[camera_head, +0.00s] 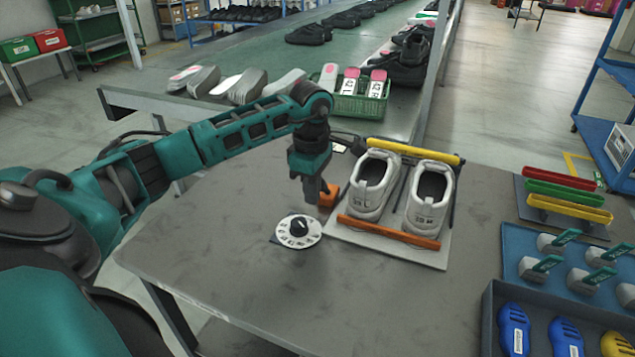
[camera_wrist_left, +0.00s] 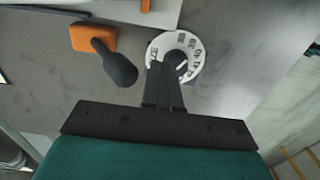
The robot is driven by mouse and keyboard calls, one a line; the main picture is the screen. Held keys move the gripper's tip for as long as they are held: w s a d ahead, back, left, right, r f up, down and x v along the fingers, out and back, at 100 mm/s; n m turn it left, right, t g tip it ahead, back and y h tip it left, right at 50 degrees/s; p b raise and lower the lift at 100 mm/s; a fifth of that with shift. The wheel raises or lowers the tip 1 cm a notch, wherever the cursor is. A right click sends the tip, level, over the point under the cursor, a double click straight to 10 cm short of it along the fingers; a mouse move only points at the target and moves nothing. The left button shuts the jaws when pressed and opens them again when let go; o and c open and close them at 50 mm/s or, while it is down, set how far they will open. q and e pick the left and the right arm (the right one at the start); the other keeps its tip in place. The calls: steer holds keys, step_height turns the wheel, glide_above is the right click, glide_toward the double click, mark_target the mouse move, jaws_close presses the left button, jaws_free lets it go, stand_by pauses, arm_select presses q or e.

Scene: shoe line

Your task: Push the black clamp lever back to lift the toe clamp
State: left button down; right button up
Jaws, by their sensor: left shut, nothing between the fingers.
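The clamp lever (camera_wrist_left: 115,62) is a black handle with a rounded end on an orange block (camera_wrist_left: 93,38) in the left wrist view. In the head view the orange block (camera_head: 329,196) sits at the left edge of the shoe board; my gripper hides the lever there. A yellow bar (camera_head: 415,151), apparently the toe clamp, lies across the far ends of two light grey shoes (camera_head: 374,185). My left gripper (camera_head: 311,198) is shut and empty, pointing down beside the orange block. In the left wrist view its fingers (camera_wrist_left: 164,75) are apart from the lever, overlapping the dial.
A white dial (camera_head: 299,231) with a black knob lies just in front of my gripper. An orange bar (camera_head: 388,232) crosses the board's near side. Coloured bars, a blue tray (camera_head: 520,240) and a dark bin (camera_head: 490,310) stand right. The table's front left is clear.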

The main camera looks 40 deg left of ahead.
arm_select(q)
steer(key=shift+w+a, duration=0.25)
steer(key=shift+w, duration=0.65)
arm_select(e)
steer(key=shift+a+f, duration=0.1)
steer(key=shift+f, duration=0.1)
arm_select(q)
steer(key=shift+s, duration=0.15)
arm_select(e)
steer(key=shift+r, duration=0.1)
arm_select(q)
steer(key=shift+s+d, duration=0.2)
steer(key=shift+s, duration=0.3)
arm_select(e)
steer(key=shift+r, duration=0.25)
